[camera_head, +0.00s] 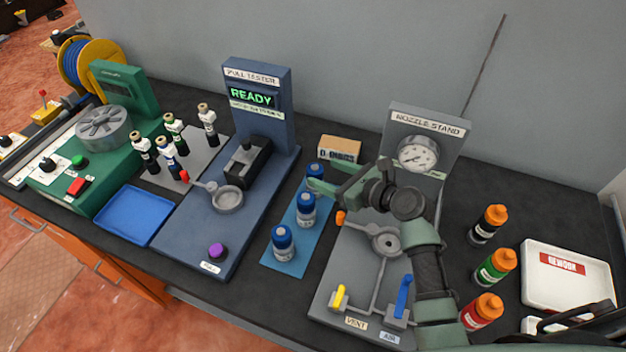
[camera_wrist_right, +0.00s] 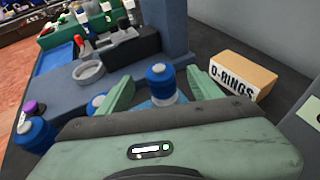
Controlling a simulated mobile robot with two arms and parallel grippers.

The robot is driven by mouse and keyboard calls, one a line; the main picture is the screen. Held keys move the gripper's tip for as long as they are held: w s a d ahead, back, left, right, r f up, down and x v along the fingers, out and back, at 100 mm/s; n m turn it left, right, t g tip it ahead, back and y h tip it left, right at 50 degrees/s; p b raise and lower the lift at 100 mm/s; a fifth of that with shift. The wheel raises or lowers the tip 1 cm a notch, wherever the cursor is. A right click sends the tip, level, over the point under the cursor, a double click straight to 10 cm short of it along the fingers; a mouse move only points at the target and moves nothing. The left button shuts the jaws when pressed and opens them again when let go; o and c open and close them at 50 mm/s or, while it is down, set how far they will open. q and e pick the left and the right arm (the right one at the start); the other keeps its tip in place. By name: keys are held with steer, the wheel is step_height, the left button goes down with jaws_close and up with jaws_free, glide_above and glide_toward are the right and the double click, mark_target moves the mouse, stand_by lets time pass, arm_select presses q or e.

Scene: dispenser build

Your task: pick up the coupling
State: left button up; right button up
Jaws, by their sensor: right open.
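Three couplings with blue caps and silver-grey bodies stand upright in a row on a blue mat (camera_head: 291,244): a near one (camera_head: 283,243), a middle one (camera_head: 306,210) and a far one (camera_head: 316,170). My right gripper (camera_head: 317,180) is open at the far coupling. In the right wrist view, the far coupling (camera_wrist_right: 161,82) shows between the two green fingers, with its lower part hidden by the gripper body. I cannot tell whether the fingers touch it. The middle coupling (camera_wrist_right: 97,104) is partly hidden behind the left finger.
An O-rings box (camera_head: 340,149) stands just behind the far coupling. The pull tester (camera_head: 222,210) is left of the mat. The nozzle stand (camera_head: 345,270) is right of it, under my right arm. Several bottles (camera_head: 490,266) and a white rework tray (camera_head: 566,300) are farther right.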

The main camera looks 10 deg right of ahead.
mark_target(320, 170)
steer(key=shift+p+x, duration=0.35)
steer(key=shift+x, duration=1.15)
steer(key=x, duration=0.5)
steer(key=shift+r+p, duration=0.25)
steer(key=shift+p, duration=0.05)
jaws_close()
steer(key=shift+r, duration=0.1)
